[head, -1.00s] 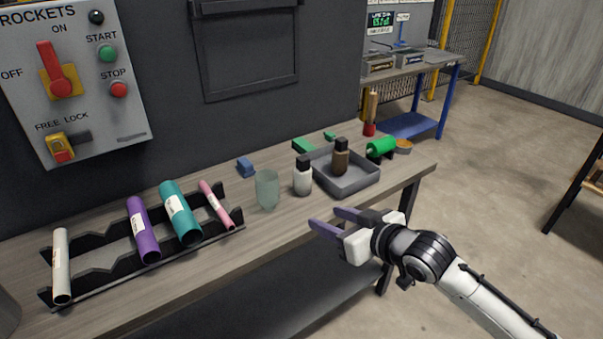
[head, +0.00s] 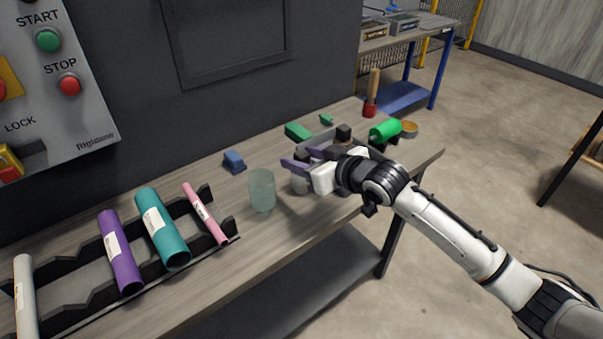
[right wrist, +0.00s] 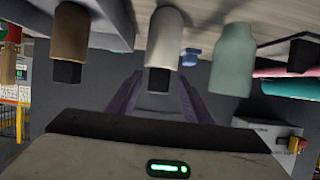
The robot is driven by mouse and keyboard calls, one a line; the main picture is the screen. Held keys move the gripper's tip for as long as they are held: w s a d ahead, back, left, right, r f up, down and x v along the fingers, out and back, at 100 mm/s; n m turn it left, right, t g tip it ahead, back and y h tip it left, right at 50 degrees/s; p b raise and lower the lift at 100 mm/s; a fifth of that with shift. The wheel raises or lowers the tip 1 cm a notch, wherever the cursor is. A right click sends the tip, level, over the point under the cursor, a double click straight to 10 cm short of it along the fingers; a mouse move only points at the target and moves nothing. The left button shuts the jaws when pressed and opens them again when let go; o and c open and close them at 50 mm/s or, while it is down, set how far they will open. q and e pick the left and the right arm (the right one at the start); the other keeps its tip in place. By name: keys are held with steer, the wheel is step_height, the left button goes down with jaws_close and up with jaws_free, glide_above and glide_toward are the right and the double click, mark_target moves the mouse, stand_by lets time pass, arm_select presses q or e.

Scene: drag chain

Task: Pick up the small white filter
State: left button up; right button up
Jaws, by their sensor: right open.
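A small white bottle with a black cap, the small white item nearest my gripper, stands on the table; in the head view its white body (head: 298,186) is mostly hidden behind my right gripper (head: 292,158). In the right wrist view, which looks upside down, the white bottle (right wrist: 166,35) shows clearly, cap pointing down in the picture. There the purple fingers of the right gripper (right wrist: 158,84) are apart, with the bottle's cap appearing between them. I cannot tell whether they touch it. My left gripper is not in view.
A frosted cup (head: 262,190) stands just left of the white bottle. Blue (head: 234,161) and green (head: 298,131) blocks lie behind. A black rack (head: 85,295) holds coloured tubes at left.

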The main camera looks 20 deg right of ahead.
steer(key=shift+x, duration=2.4)
steer(key=shift+d, duration=0.1)
steer(key=c, duration=1.1)
